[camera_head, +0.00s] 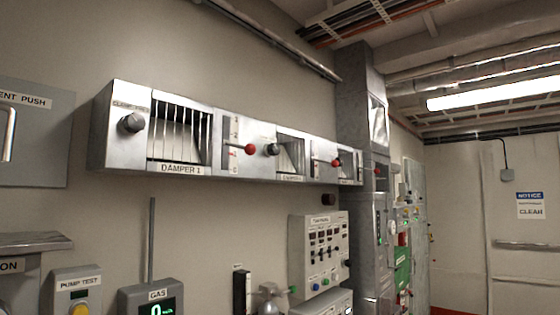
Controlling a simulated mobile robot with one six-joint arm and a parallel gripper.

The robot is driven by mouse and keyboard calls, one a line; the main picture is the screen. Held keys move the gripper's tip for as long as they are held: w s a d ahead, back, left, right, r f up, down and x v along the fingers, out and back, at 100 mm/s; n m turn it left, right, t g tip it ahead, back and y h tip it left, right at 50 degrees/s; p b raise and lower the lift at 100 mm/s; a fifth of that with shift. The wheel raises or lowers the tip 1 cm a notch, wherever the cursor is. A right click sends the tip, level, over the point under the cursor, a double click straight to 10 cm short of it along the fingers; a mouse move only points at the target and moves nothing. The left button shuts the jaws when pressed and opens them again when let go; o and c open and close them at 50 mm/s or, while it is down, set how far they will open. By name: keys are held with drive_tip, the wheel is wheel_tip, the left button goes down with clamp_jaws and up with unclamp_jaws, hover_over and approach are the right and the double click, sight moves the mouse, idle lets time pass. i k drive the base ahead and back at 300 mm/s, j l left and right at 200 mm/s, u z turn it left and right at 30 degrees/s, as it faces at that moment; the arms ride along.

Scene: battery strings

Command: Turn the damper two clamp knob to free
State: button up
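A long metal housing on the wall carries a row of dampers. The first has a dark round clamp knob (132,123), a louvre (180,132) and a plate reading DAMPER 1 (181,169). Right of it, the second damper has a dark clamp knob (272,150), a louvre (291,155) and a plate (291,178) too small to read. A red-balled lever (250,149) stands just left of the second knob; another red-balled lever (336,162) is right of the second louvre. The second knob's setting cannot be read. My gripper is not in view.
Below the housing are a switch panel (319,252), a gas meter box (152,298) with a thin upright rod above it, and a pump test box (77,290). A grey column (357,100) rises at the housing's right end. The wall directly below the dampers is mostly bare.

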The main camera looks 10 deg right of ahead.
sight(274, 149)
drive_tip(key=i+j, duration=0.1)
drive_tip(key=i, duration=0.3)
drive_tip(key=i+j, duration=0.1)
drive_tip(key=i, duration=0.3)
drive_tip(key=i+j+z, duration=0.1)
drive_tip(key=i, duration=0.3)
